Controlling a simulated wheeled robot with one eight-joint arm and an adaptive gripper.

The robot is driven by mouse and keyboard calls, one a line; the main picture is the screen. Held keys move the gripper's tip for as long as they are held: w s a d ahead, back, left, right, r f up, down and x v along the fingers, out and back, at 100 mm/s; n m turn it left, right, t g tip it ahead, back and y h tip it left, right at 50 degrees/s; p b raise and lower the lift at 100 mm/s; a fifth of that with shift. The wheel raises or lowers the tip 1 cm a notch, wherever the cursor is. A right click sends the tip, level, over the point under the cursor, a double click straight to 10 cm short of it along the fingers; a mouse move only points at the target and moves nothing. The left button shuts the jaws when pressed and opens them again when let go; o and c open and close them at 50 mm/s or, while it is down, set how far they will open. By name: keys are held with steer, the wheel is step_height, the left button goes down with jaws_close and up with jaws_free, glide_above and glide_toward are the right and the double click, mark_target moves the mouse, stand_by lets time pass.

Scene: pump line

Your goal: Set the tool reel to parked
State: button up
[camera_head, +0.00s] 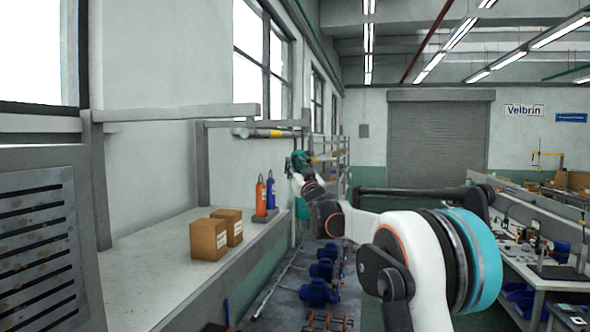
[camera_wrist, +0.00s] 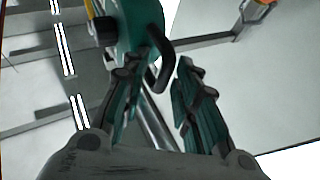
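The tool reel (camera_wrist: 138,25) is a teal rounded body at the top of the wrist view, with a black knob on its left and a dark curved hook or handle (camera_wrist: 163,62) at its lower right. In the head view a small teal shape, likely the reel (camera_head: 300,157), shows at the end of my arm, partly hidden. My gripper (camera_wrist: 160,78) has its two fingers spread. The hook lies between or just beyond the fingertips; I cannot tell whether either finger touches it. Nothing is clamped.
A grey rail with a yellow band (camera_head: 268,133) runs near the gripper. Below, a shelf (camera_head: 150,265) holds cardboard boxes (camera_head: 210,239), an orange bottle (camera_head: 260,197) and a blue bottle (camera_head: 271,192). Blue pumps (camera_head: 320,291) stand on a lower bench. A workbench (camera_head: 530,260) is at right.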

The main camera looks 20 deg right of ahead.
steer(key=shift+f, duration=0.15)
steer(key=v, duration=1.2)
steer(key=shift+a, duration=0.1)
